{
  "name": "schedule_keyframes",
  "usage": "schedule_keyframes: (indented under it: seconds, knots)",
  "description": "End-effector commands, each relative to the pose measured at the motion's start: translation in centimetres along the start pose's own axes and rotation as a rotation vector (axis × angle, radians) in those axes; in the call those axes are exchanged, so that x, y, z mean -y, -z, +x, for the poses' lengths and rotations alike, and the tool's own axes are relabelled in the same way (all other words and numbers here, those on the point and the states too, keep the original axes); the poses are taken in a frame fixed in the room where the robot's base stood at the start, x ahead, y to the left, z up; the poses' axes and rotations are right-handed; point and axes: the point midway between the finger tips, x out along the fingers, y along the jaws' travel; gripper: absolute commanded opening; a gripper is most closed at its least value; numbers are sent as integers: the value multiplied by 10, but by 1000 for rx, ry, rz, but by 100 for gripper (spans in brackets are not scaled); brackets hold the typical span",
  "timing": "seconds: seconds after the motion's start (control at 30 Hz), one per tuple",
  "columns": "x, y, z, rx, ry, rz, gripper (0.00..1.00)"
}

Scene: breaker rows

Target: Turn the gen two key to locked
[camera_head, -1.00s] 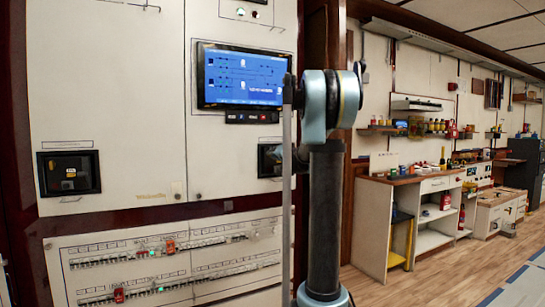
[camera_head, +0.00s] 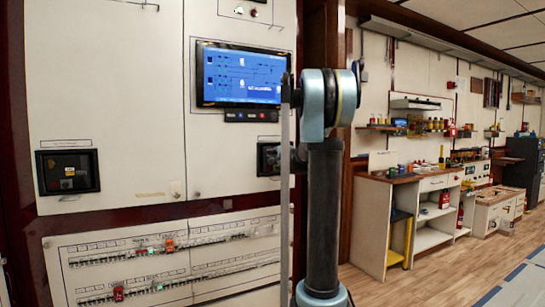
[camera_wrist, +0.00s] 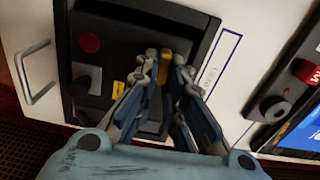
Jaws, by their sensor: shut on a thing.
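In the wrist view, my gripper (camera_wrist: 166,68) is closed with its fingertips on either side of a small yellow key-like piece (camera_wrist: 167,66) on a black breaker unit (camera_wrist: 112,30). Most of the key is hidden between the fingers, so its angle is hard to tell. The unit also has a red round button (camera_wrist: 89,42), a grey square knob (camera_wrist: 87,79) and a small yellow label (camera_wrist: 118,89). In the head view, a black unit (camera_head: 266,160) shows only partly behind my arm; the fingers are hidden there.
A blue display (camera_head: 240,76) is mounted above, with a button strip (camera_head: 251,116) below it. A second black unit (camera_head: 68,172) is at the left. Breaker rows (camera_head: 160,262) run below. A metal handle (camera_wrist: 35,78) stands out beside the unit in the wrist view.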

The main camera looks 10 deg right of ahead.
Motion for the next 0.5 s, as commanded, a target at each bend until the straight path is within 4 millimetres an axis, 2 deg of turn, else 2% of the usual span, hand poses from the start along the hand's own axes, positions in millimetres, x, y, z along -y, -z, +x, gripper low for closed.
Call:
schedule_keyframes:
  seconds: [0.5]
  knots:
    - [-3,2,-2,-6,-2,52,0]
